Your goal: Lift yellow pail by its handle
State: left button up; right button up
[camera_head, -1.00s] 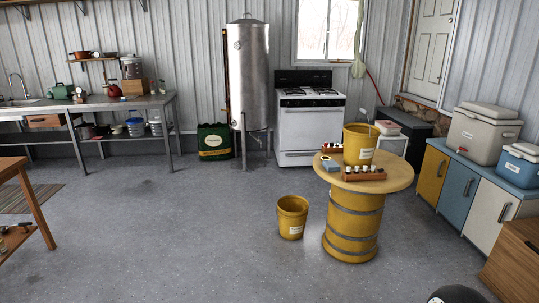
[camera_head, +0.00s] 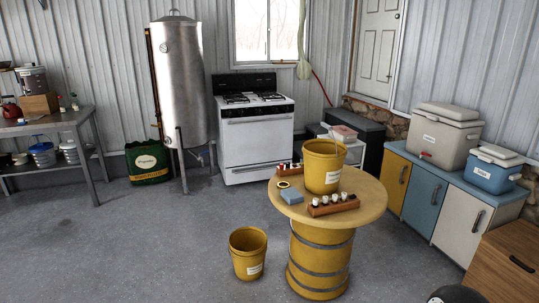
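One yellow pail (camera_head: 323,166) stands upright on the round wooden top of the barrel table (camera_head: 369,196). It has a white label on its front. A second yellow pail (camera_head: 248,253) stands upright on the concrete floor to the left of the barrel table, open at the top and labelled low on its side. I cannot make out a handle on either pail at this size. Neither of my grippers is in view, and nothing is touching the pails. A dark rounded shape at the bottom right edge may be part of me.
Wooden racks of small bottles (camera_head: 333,204), a blue block (camera_head: 292,196) and a yellow ring share the tabletop. A white stove (camera_head: 256,139) and steel tank (camera_head: 182,84) stand behind. Cabinets (camera_head: 424,199) with coolers line the right. The floor at left and front is clear.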

aim_at(322, 171)
jog(key=z, duration=0.35)
jog(key=i, duration=1.5)
jog(key=z, duration=0.65)
jog(key=i, duration=0.65)
jog(key=z, duration=0.25)
